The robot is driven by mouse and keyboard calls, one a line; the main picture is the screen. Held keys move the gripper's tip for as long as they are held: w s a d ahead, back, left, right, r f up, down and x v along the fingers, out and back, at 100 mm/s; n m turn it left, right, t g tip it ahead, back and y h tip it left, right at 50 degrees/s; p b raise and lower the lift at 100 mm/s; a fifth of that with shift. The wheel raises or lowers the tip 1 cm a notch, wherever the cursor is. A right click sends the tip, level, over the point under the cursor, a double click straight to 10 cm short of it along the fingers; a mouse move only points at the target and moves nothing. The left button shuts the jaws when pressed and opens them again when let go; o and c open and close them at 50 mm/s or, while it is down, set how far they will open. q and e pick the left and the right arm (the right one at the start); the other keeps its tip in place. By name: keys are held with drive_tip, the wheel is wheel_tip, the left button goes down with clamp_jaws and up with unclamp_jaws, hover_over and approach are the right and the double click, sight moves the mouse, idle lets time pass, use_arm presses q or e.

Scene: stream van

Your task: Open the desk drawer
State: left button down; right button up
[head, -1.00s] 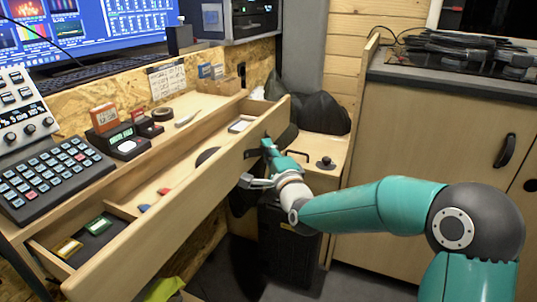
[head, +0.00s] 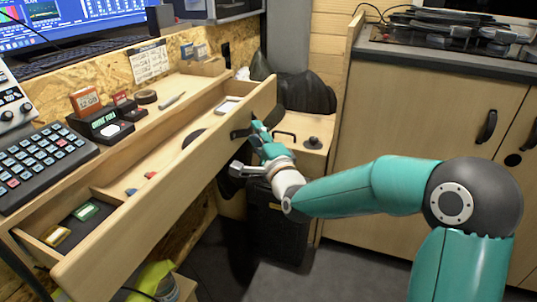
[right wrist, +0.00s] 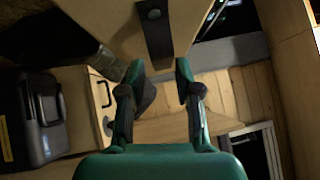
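The desk drawer (head: 160,205) is pulled well out from under the desk top, and its inside shows. A dark handle (head: 241,133) is on its front near the right end. My right gripper (head: 254,128) is beside this handle, at the outer side of the front. In the right wrist view the drawer front (right wrist: 110,22) is ahead, with the dark handle (right wrist: 157,35) hanging in line with the gap between the fingers. The right gripper (right wrist: 159,70) has its fingers apart, with nothing clamped between them. My left gripper is in neither view.
The drawer holds green (head: 86,211) and yellow (head: 57,235) cases in a front compartment. A keypad (head: 38,165) and small boxes stand on the desk top. A black case (head: 275,220) stands below the gripper. A wooden cabinet (head: 420,120) is at the right. Dark floor is free in front.

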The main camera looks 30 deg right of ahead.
drive_tip(key=v, duration=1)
drive_tip(key=shift+a+f, duration=0.1)
